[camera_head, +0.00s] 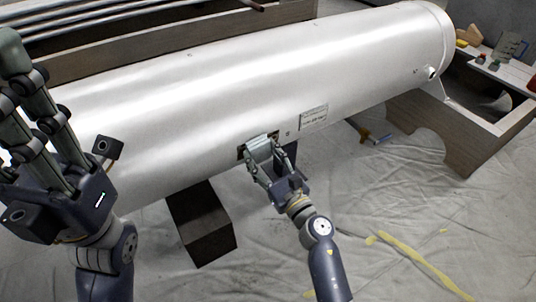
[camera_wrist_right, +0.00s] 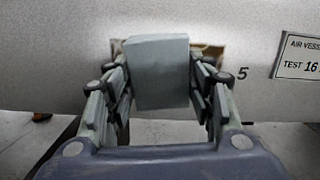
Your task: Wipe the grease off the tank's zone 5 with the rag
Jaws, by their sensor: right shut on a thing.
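The tank (camera_head: 230,70) is a long, pale, glossy cylinder lying across the head view. My right gripper (camera_head: 266,158) is shut on the rag (camera_head: 259,144), a grey-green block-like pad, at the tank's lower front side. In the right wrist view the rag (camera_wrist_right: 158,75) sits between the fingers, in front of the tank wall. A brownish, yellow-edged patch (camera_wrist_right: 207,53) shows partly behind it, beside the printed 5 (camera_wrist_right: 242,73). The rag hides most of this patch; contact with the tank cannot be told. My left gripper (camera_head: 30,90) is raised at the left, away from the rag; its fingertips are unclear.
A label plate (camera_head: 313,117) is on the tank, right of the rag. A dark block (camera_head: 205,225) stands below the tank. A wooden cradle (camera_head: 470,135) is at the right, with small items behind. A yellow strip (camera_head: 425,268) lies on the sheeted floor.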

